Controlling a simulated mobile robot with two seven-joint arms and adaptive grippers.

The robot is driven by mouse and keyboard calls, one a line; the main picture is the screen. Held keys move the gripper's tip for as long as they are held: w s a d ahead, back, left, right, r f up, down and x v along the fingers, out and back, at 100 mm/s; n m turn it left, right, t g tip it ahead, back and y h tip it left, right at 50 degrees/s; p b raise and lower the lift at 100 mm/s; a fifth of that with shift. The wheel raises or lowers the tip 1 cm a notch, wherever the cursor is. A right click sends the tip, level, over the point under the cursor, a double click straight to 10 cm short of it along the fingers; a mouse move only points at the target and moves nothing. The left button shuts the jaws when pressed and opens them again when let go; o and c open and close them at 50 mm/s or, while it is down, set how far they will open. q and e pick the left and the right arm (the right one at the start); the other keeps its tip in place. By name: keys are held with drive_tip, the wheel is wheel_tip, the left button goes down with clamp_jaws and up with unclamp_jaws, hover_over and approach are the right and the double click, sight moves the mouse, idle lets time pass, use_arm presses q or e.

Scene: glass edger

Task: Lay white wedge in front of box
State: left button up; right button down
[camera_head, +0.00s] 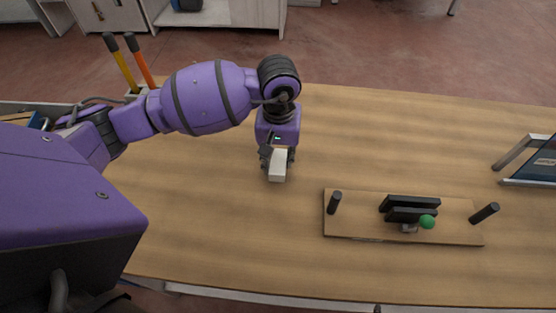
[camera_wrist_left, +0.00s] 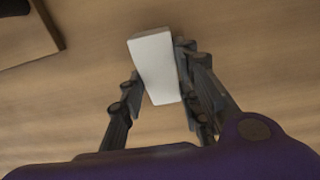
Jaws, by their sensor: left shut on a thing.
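The white wedge (camera_head: 277,168) is a small pale block held at the tip of my left gripper (camera_head: 276,160), over the middle of the wooden table. In the left wrist view the wedge (camera_wrist_left: 155,65) sits between the two dark fingers of my left gripper (camera_wrist_left: 157,85), which is shut on it. I cannot tell whether the wedge touches the table. No box is clearly recognisable in either view. My right gripper is not in view.
A wooden board (camera_head: 450,236) with black posts, a dark clamp (camera_head: 409,207) and a green ball (camera_head: 427,222) lies right of my left gripper. A metal-framed panel (camera_head: 535,163) stands at the right edge. Yellow- and orange-shafted tools (camera_head: 125,70) stand at the left. The table's middle is clear.

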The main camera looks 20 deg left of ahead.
use_arm(q)
drive_tip(key=shift+f, duration=0.95)
drive_tip(key=shift+f, duration=0.1)
drive_tip(key=shift+f, duration=0.2)
drive_tip(key=o, duration=1.2)
drive_tip(key=shift+r, duration=0.1)
